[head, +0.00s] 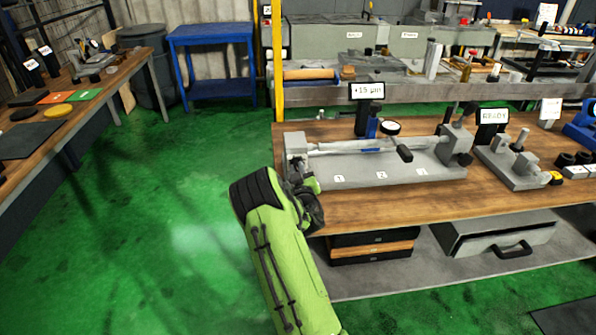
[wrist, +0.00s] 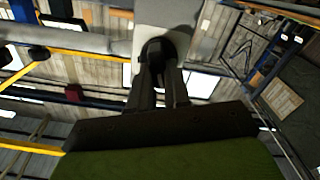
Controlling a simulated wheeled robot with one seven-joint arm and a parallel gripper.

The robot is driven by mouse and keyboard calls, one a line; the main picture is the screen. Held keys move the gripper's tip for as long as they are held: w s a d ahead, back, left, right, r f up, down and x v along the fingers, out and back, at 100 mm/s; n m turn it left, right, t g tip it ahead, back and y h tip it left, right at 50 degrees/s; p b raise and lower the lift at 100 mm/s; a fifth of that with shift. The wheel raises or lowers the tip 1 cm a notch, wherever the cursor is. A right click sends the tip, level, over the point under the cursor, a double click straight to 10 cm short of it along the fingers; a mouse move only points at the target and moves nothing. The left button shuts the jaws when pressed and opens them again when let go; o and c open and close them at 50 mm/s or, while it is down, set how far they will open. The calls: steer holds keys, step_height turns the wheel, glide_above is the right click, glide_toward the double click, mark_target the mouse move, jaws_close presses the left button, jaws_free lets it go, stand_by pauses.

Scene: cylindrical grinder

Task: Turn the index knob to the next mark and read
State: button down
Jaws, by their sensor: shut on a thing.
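My green arm reaches to the left end of a grey bench fixture (head: 400,172) on the wooden table. My gripper (head: 306,186) is at the fixture's left end block (head: 296,146). In the wrist view, my gripper (wrist: 158,82) is shut on the dark round index knob (wrist: 157,47), which sits on a pale block. The knob is hidden in the head view, and no index mark on it can be made out. A display (head: 367,91) above the fixture appears to read "+15 µm". A dial gauge (head: 390,128) stands at the shaft; its face is too small to read.
Small white labels (head: 381,175) run along the fixture's front. To the right stand a smaller grey fixture (head: 515,162) and a "READY" sign (head: 494,115). Green floor (head: 170,210) is clear to the left.

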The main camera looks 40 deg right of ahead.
steer(key=m+b, duration=0.7)
steer(key=m, duration=0.1)
steer(key=shift+s+d+f+b, duration=0.1)
steer(key=shift+s+d+b, duration=0.1)
steer(key=shift+b, duration=0.2)
steer(key=shift+m, duration=0.4)
steer(key=c, duration=1.1)
jaws_free()
